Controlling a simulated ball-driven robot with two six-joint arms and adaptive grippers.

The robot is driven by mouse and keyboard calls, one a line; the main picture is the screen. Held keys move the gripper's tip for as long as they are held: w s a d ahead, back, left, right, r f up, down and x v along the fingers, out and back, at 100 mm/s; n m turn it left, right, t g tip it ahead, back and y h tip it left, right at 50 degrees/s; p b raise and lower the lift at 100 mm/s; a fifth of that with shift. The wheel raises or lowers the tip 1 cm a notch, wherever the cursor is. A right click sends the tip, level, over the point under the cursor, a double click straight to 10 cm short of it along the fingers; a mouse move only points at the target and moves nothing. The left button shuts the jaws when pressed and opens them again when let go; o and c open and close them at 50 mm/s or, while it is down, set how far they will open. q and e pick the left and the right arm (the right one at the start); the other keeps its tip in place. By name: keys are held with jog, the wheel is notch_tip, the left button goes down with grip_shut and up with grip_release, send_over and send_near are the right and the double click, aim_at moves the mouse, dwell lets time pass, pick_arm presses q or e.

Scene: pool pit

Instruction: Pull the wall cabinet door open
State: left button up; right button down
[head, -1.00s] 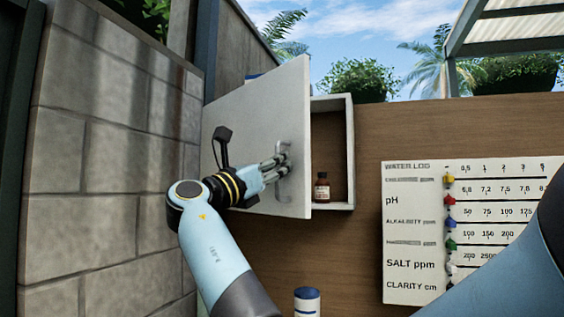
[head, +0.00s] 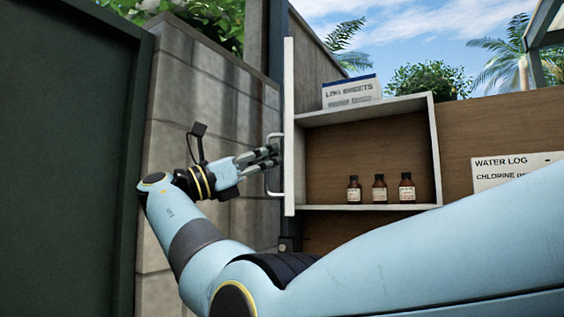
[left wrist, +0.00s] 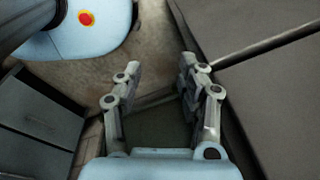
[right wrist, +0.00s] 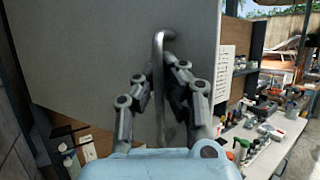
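The wall cabinet door (head: 289,140) is swung wide and shows nearly edge-on in the head view. Its grey bar handle (head: 270,190) is on the side facing left. My right gripper (head: 274,154) is at this handle. In the right wrist view its fingers (right wrist: 160,80) close in on both sides of the upright bar (right wrist: 160,110), with the door face (right wrist: 90,60) behind. The cabinet (head: 437,150) is open, with several brown bottles (head: 379,188) on its floor. My left gripper (left wrist: 160,72) is open and empty in the left wrist view, outside the head view.
A box marked log sheets (head: 350,92) stands on the cabinet top. A stone wall (head: 215,115) lies behind and left of the door, and a dark green panel (head: 65,160) is at the far left. A water log board (head: 515,170) hangs at right.

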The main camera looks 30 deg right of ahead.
jog(key=shift+w+a+f, duration=0.1)
jog(key=shift+a, duration=0.05)
jog(key=c, duration=1.7)
grip_release()
jog(key=shift+v, duration=3.75)
